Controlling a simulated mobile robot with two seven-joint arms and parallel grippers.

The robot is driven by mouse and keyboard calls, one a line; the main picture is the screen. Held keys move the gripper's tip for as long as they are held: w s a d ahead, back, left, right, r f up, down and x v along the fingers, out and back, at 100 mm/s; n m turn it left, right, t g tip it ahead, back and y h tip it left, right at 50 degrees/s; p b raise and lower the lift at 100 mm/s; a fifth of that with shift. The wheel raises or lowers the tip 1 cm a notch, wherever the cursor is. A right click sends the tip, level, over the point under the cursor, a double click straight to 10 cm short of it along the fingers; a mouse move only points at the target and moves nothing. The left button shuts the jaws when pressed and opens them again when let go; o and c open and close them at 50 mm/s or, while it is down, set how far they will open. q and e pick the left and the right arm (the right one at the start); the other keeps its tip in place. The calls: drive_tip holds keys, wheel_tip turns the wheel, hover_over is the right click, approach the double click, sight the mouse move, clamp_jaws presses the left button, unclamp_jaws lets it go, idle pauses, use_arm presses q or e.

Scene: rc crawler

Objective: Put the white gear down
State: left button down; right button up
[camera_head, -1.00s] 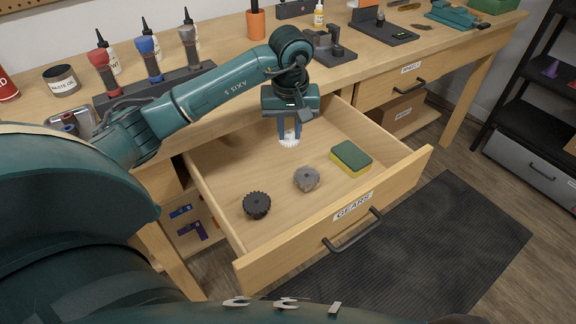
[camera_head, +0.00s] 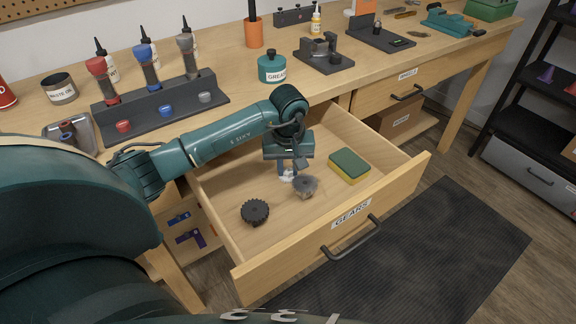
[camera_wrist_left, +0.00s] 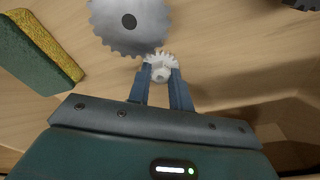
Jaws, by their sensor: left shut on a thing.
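The white gear (camera_wrist_left: 161,67) is held between the two fingertips of my left gripper (camera_wrist_left: 160,72) in the left wrist view. In the head view the white gear (camera_head: 287,178) shows small below my left gripper (camera_head: 286,172), inside the open drawer labelled GEARS (camera_head: 350,212). A larger grey metal gear (camera_wrist_left: 130,22) lies right beside it on the drawer floor; it also shows in the head view (camera_head: 305,188). I cannot tell whether the white gear touches the drawer floor or the grey gear. My right gripper is not seen.
A black gear (camera_head: 255,211) lies at the drawer's left front. A green and yellow sponge (camera_head: 348,166) lies at its right. The workbench (camera_head: 225,60) behind holds bottles in a rack and a teal grease pot (camera_head: 272,68). Bare drawer floor shows between the black gear and the front wall.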

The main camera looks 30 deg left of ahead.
sight(288, 180)
use_arm(q)
drive_tip(key=c, duration=1.3)
unclamp_jaws()
drive_tip(key=shift+f, duration=0.1)
drive_tip(key=shift+o, duration=0.2)
wheel_tip(288, 180, up, 12)
drive_tip(key=s, duration=0.1)
drive_tip(key=shift+d, duration=0.4)
